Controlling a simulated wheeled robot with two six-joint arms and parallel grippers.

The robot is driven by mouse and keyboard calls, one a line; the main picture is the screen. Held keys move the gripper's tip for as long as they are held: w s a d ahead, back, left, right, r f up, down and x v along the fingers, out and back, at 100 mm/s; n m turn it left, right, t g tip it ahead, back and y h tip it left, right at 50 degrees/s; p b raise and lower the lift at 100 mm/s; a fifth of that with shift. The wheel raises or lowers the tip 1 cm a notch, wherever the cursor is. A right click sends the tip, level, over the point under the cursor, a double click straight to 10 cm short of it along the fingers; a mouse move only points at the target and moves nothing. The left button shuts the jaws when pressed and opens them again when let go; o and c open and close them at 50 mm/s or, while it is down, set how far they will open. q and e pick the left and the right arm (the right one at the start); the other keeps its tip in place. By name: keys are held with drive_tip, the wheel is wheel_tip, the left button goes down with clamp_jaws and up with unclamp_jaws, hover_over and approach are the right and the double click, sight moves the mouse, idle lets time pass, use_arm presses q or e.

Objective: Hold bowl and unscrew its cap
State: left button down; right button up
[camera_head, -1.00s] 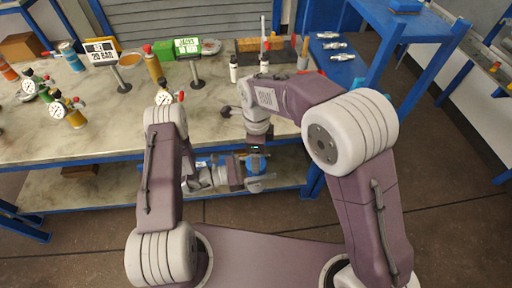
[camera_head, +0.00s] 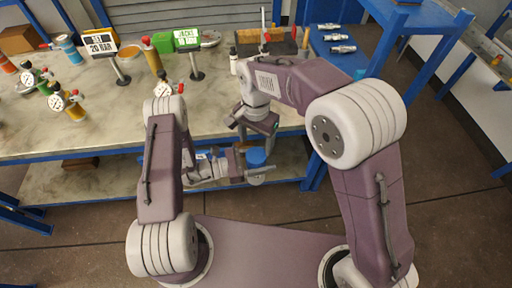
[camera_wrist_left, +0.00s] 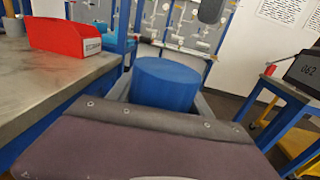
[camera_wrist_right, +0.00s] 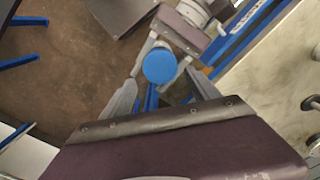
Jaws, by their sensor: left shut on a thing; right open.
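A round blue vessel, the bowl with its cap (camera_head: 256,157), is held in front of the table's edge. My left gripper (camera_head: 258,172) is shut around its sides. In the left wrist view it is a plain blue cylinder (camera_wrist_left: 166,82) between the fingers. In the right wrist view its flat round blue top (camera_wrist_right: 159,67) faces me. I cannot tell a seam between cap and bowl. My right gripper (camera_wrist_right: 165,92) is open and empty, above the blue top and apart from it; its body also shows in the head view (camera_head: 256,124). The vessel's lower part is hidden.
The marble-topped table (camera_head: 110,125) has several gauged vessels (camera_head: 68,100) at the left. Two signs on stands, one white (camera_head: 101,45) and one green (camera_head: 187,39), stand at the back. A red bin (camera_wrist_left: 62,36) sits on a surface in the left wrist view. Table's front middle is clear.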

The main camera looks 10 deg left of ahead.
sight(256, 155)
wheel_tip(256, 155, down, 7)
drive_tip(key=shift+r, duration=0.15)
drive_tip(key=c, duration=1.3)
drive_tip(key=shift+o, duration=0.3)
drive_tip(key=n, duration=0.4)
drive_tip(key=o, duration=1.3)
drive_tip(key=shift+o, duration=1.2)
